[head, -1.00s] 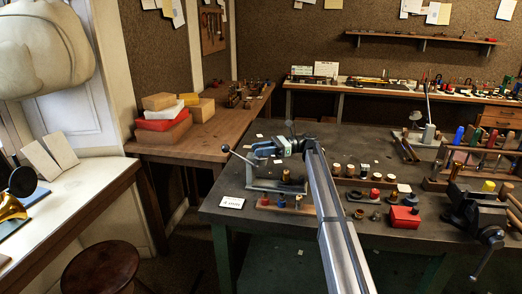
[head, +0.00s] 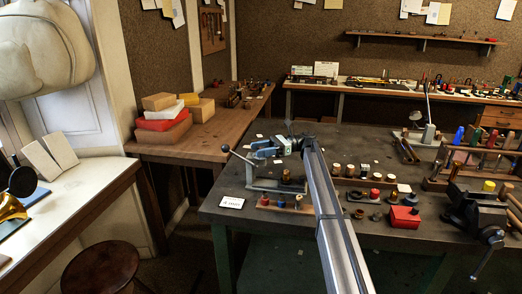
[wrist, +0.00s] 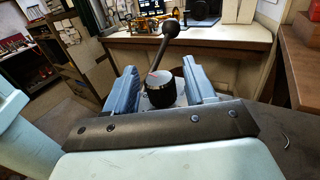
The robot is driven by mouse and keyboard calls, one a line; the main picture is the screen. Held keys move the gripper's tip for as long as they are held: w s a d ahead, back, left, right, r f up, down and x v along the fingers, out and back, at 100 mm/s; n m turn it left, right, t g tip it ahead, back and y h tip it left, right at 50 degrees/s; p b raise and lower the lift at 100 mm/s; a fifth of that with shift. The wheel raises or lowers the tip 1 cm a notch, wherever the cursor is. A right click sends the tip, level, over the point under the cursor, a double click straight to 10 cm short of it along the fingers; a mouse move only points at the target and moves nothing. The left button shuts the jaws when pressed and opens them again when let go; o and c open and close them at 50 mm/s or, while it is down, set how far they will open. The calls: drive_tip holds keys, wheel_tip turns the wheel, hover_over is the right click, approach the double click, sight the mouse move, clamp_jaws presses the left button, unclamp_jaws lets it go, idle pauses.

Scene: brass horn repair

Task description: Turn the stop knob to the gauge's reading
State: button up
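The stop knob (wrist: 160,90) is a dark ribbed cylinder with a pale top and a red mark, seen in the wrist view. My gripper (wrist: 161,80) has its two blue fingers on either side of the knob, with a narrow gap showing at each side. In the head view my gripper (head: 264,152) is over the fixture (head: 268,186) on the dark bench, and the knob is hidden there. A lever with a dark ball end (wrist: 168,27) rises behind the knob. A white card (head: 231,203) with dark figures, too small to read surely, lies left of the fixture.
A rack with several small parts (head: 287,207) stands in front of the fixture. A red box (head: 404,217) and a vise (head: 470,210) are to the right on the bench (head: 335,236). A stool (head: 100,268) is on the floor at left.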

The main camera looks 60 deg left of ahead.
drive_tip(key=shift+w, duration=0.1)
drive_tip(key=v, duration=0.7)
drive_tip(key=shift+w+d, duration=0.1)
drive_tip(key=shift+w, duration=0.05)
drive_tip(key=shift+w, duration=0.15)
drive_tip(key=d+r+m+t+y, duration=0.1)
drive_tip(key=d+r+t+y, duration=0.15)
drive_tip(key=d+r, duration=0.65)
drive_tip(key=s+a+f+m+t+y, duration=0.1)
drive_tip(key=s+a+f, duration=0.1)
drive_tip(key=a+f, duration=0.1)
drive_tip(key=s+a+f+m+t, duration=0.2)
drive_tip(key=s+a, duration=0.1)
drive_tip(key=a, duration=0.1)
drive_tip(key=s+a+f+m+t+y, duration=0.1)
drive_tip(key=s+a+f+m+t, duration=0.1)
drive_tip(key=a+f, duration=0.1)
drive_tip(key=shift+s+a+f+y, duration=0.3)
drive_tip(key=shift+a+f+y, duration=0.05)
drive_tip(key=shift+f, duration=0.05)
